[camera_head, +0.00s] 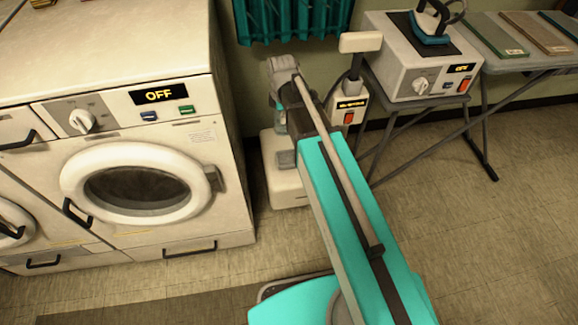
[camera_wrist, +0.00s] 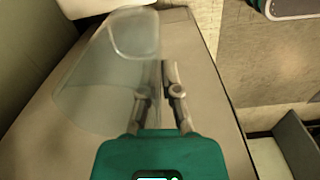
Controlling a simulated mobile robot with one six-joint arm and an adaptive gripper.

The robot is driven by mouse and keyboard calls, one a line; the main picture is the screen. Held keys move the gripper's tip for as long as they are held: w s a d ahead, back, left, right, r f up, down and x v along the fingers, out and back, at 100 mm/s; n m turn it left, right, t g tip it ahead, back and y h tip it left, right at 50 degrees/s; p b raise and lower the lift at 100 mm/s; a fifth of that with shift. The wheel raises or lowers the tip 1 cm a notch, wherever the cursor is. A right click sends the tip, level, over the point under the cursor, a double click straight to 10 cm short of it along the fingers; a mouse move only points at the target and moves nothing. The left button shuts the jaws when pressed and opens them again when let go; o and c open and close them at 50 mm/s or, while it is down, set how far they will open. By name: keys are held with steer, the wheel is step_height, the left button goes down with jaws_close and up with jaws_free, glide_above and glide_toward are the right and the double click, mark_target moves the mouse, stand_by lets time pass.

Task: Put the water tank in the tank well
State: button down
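The water tank (camera_wrist: 92,90) is a clear, bluish, see-through container. It fills the left middle of the wrist view, tilted in the picture. My gripper (camera_wrist: 170,80) has its two fingers close together at the tank's right edge and appears shut on it; the exact contact is hard to see through the clear wall. In the head view, part of the tank (camera_head: 280,122) shows below my wrist, left of my teal arm. A white floor unit (camera_head: 289,188) stands under it, partly hidden by my arm. I cannot make out the tank well.
White washing machines (camera_head: 150,235) stand close on the left. A white-topped post with a control box (camera_head: 350,105) rises right of my wrist. A steam station (camera_head: 412,65) with an iron (camera_head: 433,25) sits behind right beside an ironing board (camera_head: 505,60). The floor at right is clear.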

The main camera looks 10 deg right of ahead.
steer(key=w+a+f+b, duration=0.1)
steer(key=f+b, duration=1.1)
steer(key=a+f+n+b, duration=0.1)
steer(key=a+f+b, duration=0.1)
steer(key=f+b, duration=1)
steer(key=shift+w+a+f, duration=0.3)
steer(key=shift+w+f, duration=0.05)
steer(key=shift+f, duration=0.2)
steer(key=w+d+f+b, duration=0.7)
steer(key=w+f+b, duration=0.2)
steer(key=w, duration=0.2)
steer(key=shift+w+d+f+b, duration=0.15)
steer(key=shift+w+f+b, duration=0.05)
steer(key=shift+f+b, duration=0.85)
steer(key=shift+w+d+f+b, duration=0.1)
steer(key=shift+w+f+b, duration=0.1)
steer(key=shift+f+b, duration=0.8)
steer(key=shift+f, duration=0.1)
